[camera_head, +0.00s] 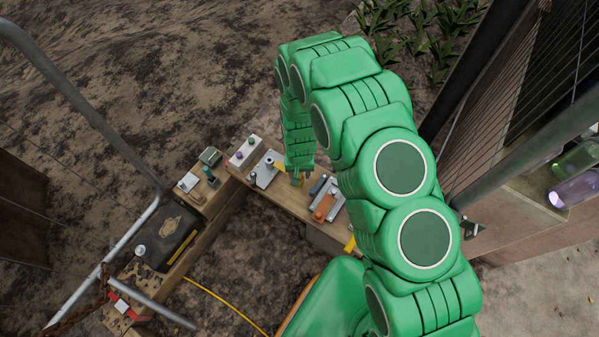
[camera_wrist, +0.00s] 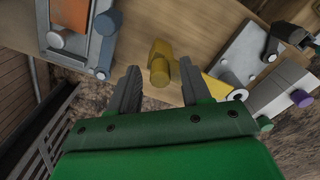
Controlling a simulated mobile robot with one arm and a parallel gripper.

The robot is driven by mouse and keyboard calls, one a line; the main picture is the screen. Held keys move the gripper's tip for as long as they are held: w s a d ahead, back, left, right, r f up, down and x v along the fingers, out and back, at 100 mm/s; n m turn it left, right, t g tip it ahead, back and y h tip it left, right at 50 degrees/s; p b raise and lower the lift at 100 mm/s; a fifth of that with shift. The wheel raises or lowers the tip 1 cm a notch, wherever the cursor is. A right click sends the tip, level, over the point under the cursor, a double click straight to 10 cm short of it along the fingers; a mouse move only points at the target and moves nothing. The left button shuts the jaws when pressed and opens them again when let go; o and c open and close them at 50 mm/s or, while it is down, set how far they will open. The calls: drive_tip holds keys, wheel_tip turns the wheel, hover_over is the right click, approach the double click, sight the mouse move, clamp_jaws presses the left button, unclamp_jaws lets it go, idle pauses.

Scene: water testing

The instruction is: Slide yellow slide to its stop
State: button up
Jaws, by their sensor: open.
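A yellow block with a rounded knob (camera_wrist: 160,65) shows in the wrist view on the wooden board, between and just beyond the tips of my gripper (camera_wrist: 158,82). My gripper is open, one dark finger on each side of it; I see no clear contact. A second flat yellow piece (camera_wrist: 209,88) lies to the right, beside a grey plate, partly behind my right finger. I cannot tell whether the two yellow parts are joined. In the head view my gripper (camera_head: 297,179) points down at the bench, and only a little yellow (camera_head: 280,167) shows left of it.
The grey plate (camera_head: 264,171) with a knob stands left of my gripper, then a white box (camera_head: 244,153) with coloured buttons. An orange slide (camera_head: 324,207) on a grey plate is close on the right. A black case (camera_head: 168,236) and metal rail lie farther left.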

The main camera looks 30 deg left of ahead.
drive_tip(key=shift+c, duration=0.3)
clamp_jaws()
drive_tip(key=shift+a, duration=2.3)
drive_tip(key=shift+o, duration=0.3)
unclamp_jaws()
drive_tip(key=shift+r, duration=0.2)
wheel_tip(320, 180, up, 7)
drive_tip(key=shift+r, duration=0.2)
